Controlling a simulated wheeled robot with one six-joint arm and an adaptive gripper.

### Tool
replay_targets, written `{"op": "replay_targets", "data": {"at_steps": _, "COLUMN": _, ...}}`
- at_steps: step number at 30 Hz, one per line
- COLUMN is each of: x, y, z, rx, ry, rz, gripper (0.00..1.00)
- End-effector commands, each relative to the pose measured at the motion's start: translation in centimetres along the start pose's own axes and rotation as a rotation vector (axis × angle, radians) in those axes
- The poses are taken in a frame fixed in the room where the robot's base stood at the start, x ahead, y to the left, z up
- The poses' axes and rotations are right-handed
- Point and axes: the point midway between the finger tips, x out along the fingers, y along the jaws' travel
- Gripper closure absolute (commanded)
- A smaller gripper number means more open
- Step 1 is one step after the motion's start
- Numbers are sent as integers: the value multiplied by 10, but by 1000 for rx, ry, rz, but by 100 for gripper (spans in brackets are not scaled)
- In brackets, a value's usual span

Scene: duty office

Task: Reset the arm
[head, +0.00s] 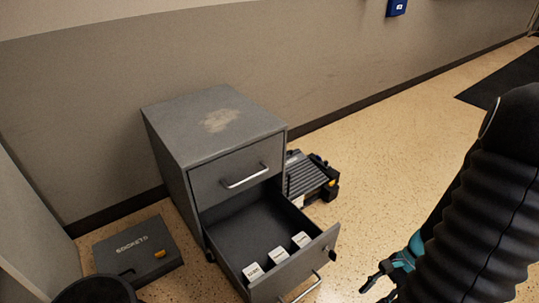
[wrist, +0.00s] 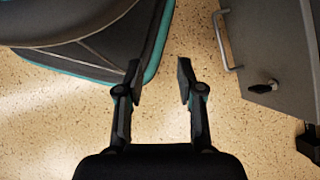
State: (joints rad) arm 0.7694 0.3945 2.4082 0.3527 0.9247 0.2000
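My gripper (head: 378,284) is at the lower right of the head view, just right of the open drawer and apart from it. In the wrist view my gripper (wrist: 157,80) points down at the speckled floor. Its two fingers are spread with nothing between them. My arm, in a black ribbed sleeve, fills the right side of the head view. The grey cabinet (head: 180,139) stands against the wall with a drawer (head: 229,220) pulled out. Several small white labelled boxes (head: 277,254) sit in the drawer. The drawer front (wrist: 262,50) also shows at the wrist view's right.
A dark case (head: 130,245) lies on the floor left of the cabinet. A black slatted device (head: 307,176) sits behind the drawer at right. A key (wrist: 265,85) sticks out from the drawer front. A dark mat (head: 505,77) lies far right. Open floor (head: 390,150) lies between.

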Motion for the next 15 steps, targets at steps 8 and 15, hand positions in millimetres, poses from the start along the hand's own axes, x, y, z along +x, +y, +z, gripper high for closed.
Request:
{"op": "replay_targets", "data": {"at_steps": 8, "x": -49, "y": -17, "z": 37, "rx": -387, "ry": 239, "rz": 104, "gripper": 63}}
{"op": "replay_targets", "data": {"at_steps": 15, "x": -86, "y": -31, "z": 76, "rx": -666, "ry": 435, "rz": 179, "gripper": 63}}
